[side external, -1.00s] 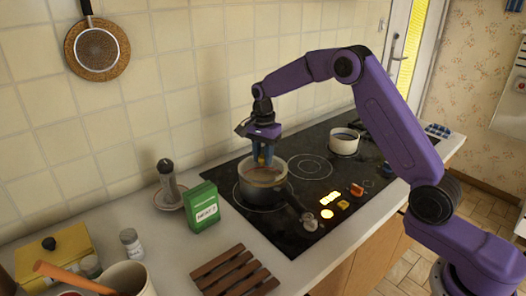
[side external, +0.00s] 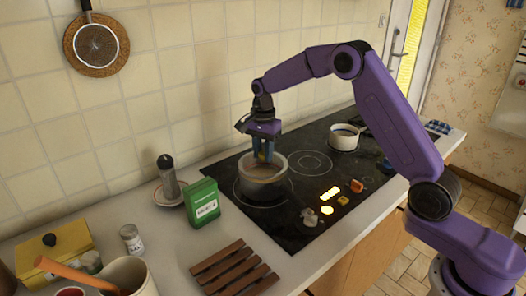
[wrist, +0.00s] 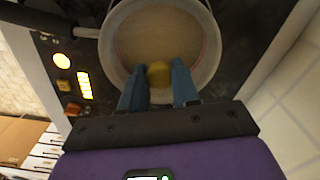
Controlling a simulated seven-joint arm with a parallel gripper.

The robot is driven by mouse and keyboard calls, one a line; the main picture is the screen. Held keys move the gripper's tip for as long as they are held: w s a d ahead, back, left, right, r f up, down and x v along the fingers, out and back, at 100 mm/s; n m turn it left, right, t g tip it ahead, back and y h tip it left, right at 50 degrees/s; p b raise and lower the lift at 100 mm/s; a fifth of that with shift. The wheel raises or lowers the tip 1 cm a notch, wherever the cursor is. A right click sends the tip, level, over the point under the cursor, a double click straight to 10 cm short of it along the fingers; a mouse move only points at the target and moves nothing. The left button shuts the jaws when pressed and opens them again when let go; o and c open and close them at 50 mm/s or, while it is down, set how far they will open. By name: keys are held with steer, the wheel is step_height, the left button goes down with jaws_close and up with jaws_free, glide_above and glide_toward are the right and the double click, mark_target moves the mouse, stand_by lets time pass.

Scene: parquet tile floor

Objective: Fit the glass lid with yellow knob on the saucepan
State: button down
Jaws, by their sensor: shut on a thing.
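The saucepan (side external: 262,190) stands on the near-left ring of the black hob; its pale rim (wrist: 113,62) rings the wrist view. The yellow knob (wrist: 159,74) of the glass lid sits between the blue fingertips of my gripper (wrist: 158,80). My gripper (side external: 264,158) is shut on this knob and points down into the pan mouth. The clear glass (wrist: 160,35) appears as a brownish disc within the pan's outline in the wrist view. Whether its edge rests evenly on the rim cannot be told.
A white pot (side external: 344,138) stands farther back on the hob (side external: 309,163). Tiled wall runs close behind the pan.

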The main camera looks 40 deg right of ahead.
mark_target(263, 153)
steer(key=shift+f, duration=0.65)
steer(key=c, duration=0.8)
jaws_free()
steer(key=shift+o, duration=0.2)
step_height(263, 153, up, 17)
steer(key=shift+r, duration=0.2)
steer(key=s+a+f+n, duration=0.1)
steer(key=s+a+n, duration=0.45)
steer(key=s, duration=0.35)
steer(key=s+a+f+n, duration=0.1)
steer(key=s+a+n, duration=0.3)
steer(key=s+n, duration=0.4)
steer(key=s+d+f+n, duration=0.2)
steer(key=s+n, duration=0.2)
steer(key=s, duration=0.4)
steer(key=s+d+f+n, duration=0.3)
steer(key=s+n, duration=0.1)
steer(key=s, duration=0.5)
steer(key=s+d+f+n, duration=0.2)
steer(key=s+n, duration=0.3)
steer(key=s, duration=0.3)
steer(key=shift+s+d+f, duration=0.25)
steer(key=shift+s+d, duration=0.1)
